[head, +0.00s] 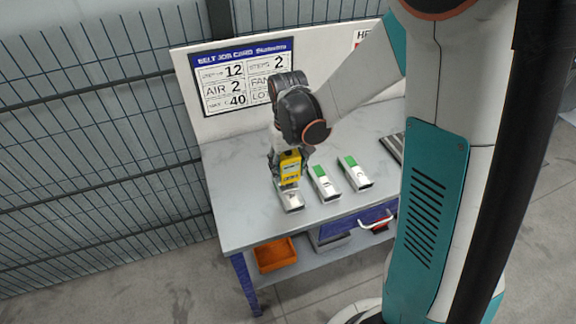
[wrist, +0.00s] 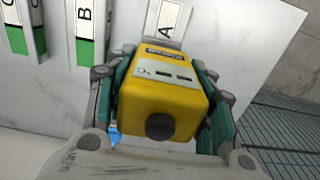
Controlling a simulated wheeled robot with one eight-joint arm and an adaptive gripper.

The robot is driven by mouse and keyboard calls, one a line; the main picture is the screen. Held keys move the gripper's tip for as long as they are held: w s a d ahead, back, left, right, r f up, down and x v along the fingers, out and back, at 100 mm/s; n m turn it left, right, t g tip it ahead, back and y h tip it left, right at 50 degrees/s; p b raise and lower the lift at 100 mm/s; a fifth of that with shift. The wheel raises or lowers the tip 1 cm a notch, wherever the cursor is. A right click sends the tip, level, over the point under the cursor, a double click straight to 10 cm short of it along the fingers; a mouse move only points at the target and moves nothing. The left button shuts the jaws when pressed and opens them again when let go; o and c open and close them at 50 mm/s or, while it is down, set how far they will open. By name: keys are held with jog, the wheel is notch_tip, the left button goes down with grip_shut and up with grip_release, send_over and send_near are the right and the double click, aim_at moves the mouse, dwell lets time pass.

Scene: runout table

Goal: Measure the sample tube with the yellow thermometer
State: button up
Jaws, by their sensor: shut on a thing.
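My gripper (head: 288,164) is shut on the yellow thermometer (head: 290,168), a boxy body with a dark round end. In the wrist view the thermometer (wrist: 160,95) sits between my two fingers. In the head view it is over or just behind the nearest silver holder (head: 291,201); whether it touches cannot be told. That holder's label A (wrist: 168,20) shows past the thermometer; its other end is hidden. Two more holders with green parts, B (head: 325,185) and C (head: 355,174), lie to the right. I cannot make out which, if any, is the sample tube.
The grey table (head: 240,215) is clear at the left. A job card board (head: 243,80) stands at the back. An orange bin (head: 274,256) is on the lower shelf. A ribbed grey piece (head: 393,147) lies at the right. Wire fencing runs behind.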

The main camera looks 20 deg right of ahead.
aim_at(288, 152)
jog(key=shift+f+b, duration=0.55)
jog(key=shift+b, duration=0.05)
dwell(1.7)
jog(key=shift+r, duration=0.1)
jog(key=shift+r+p, duration=2.5)
jog(key=shift+r, duration=1)
jog(key=shift+f, duration=0.1)
